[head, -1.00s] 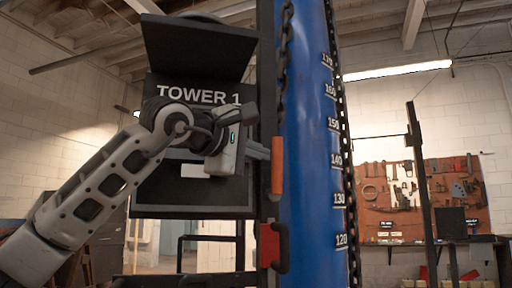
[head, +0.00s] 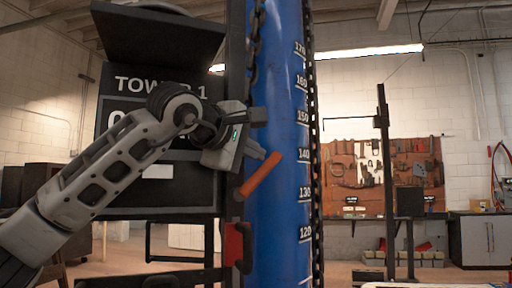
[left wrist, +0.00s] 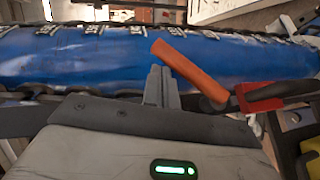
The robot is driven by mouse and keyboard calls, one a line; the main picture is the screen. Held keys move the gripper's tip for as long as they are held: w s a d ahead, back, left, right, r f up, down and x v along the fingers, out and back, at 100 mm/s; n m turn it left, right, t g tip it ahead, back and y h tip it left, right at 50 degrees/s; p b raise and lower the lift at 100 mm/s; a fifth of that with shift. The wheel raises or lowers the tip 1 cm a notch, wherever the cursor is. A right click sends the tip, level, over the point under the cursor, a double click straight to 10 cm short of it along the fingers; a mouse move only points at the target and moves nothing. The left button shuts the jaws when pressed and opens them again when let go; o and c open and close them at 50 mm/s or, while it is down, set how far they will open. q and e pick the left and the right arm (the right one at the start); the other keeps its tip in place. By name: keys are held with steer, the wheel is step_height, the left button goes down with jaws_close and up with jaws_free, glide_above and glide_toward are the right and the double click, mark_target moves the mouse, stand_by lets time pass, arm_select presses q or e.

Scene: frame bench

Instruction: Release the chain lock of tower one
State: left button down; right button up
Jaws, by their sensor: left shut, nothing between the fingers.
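The black tower panel (head: 118,182) reads "TOWER 1" and stands left of a blue column (head: 276,100) with height marks. An orange lever handle (head: 261,174) is tilted, its upper end to the right, on the dark post beside the column. A red lock part (head: 236,246) sits below it. In the left wrist view the orange handle (left wrist: 190,70) leads down to the red part (left wrist: 262,97). My left gripper (head: 268,154) is shut and empty, close beside the handle's upper end; I cannot tell whether they touch. It also shows in the left wrist view (left wrist: 161,82). My right gripper is out of view.
Chains (head: 313,150) hang along the column's right edge and another chain (head: 256,45) along its left. A dark upright stand (head: 387,170), a tool board (head: 345,200) and a grey cabinet (head: 482,240) are behind on the right.

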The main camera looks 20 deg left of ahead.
arm_select(q)
steer(key=shift+w+d+f, duration=0.25)
steer(key=shift+w+d, duration=0.25)
steer(key=shift+d, duration=0.05)
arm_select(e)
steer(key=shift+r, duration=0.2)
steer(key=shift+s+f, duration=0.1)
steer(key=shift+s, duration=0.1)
